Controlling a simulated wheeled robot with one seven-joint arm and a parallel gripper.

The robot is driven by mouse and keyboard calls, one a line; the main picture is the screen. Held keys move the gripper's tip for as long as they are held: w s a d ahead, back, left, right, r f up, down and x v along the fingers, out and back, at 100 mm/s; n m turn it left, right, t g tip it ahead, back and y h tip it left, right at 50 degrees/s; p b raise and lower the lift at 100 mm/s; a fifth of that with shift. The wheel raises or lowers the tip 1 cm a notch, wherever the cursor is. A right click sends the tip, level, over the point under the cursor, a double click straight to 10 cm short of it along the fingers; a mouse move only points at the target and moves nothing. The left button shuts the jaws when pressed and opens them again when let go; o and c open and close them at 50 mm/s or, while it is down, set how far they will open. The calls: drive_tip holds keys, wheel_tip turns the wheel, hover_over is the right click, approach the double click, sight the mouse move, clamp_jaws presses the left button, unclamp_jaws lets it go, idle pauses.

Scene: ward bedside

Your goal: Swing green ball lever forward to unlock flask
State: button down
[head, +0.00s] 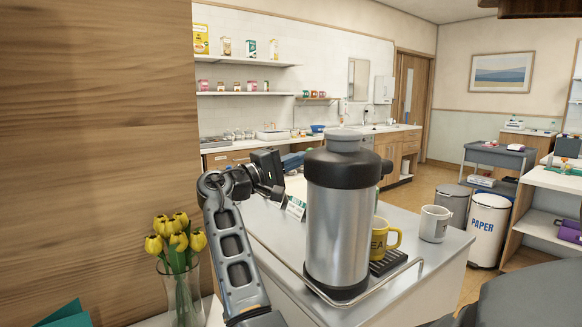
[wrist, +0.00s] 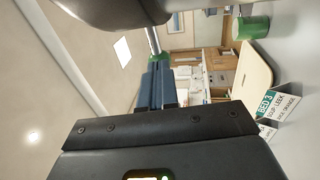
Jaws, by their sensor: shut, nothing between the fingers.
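The flask (head: 337,230) is a large steel cylinder with a black collar and grey lid, upright on the white counter in the head view. Its dark rounded collar (wrist: 115,12) fills the top of the wrist view. The green ball (wrist: 153,59) sits at the end of a metal rod beside the collar. The head view does not show it; the flask blocks that side. My gripper (wrist: 160,80) is shut and empty, its fingertips close to the green ball in the picture; I cannot tell whether they touch. In the head view, my arm reaches in from the left of the flask.
A yellow mug (head: 386,237), a black drip tray (head: 389,262) and a white mug (head: 434,224) stand right of the flask. A metal rail (head: 400,274) edges the counter. Yellow tulips (head: 175,236) stand at left. A green mug (wrist: 251,27) and a BED 3 card (wrist: 277,105) show in the wrist view.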

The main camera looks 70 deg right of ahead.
drive_tip(key=s+d+m+g+y, duration=0.1)
drive_tip(key=g, duration=0.1)
drive_tip(key=d+m+g+y+b, duration=0.1)
drive_tip(key=y, duration=0.1)
drive_tip(key=s+d+m+g+y, duration=0.1)
drive_tip(key=d+m+g+y, duration=0.1)
drive_tip(key=shift+s+d+g, duration=0.1)
drive_tip(key=shift+s+g, duration=0.2)
drive_tip(key=shift+f+p+x, duration=0.15)
drive_tip(key=shift+x, duration=0.6)
drive_tip(key=shift+f+p+x, duration=0.15)
drive_tip(key=shift+x, duration=0.65)
drive_tip(key=shift+s+d, duration=0.1)
drive_tip(key=shift+s, duration=0.1)
drive_tip(key=b+v, duration=0.1)
drive_tip(key=v, duration=0.7)
drive_tip(key=shift+w, duration=0.1)
drive_tip(key=shift+r, duration=0.1)
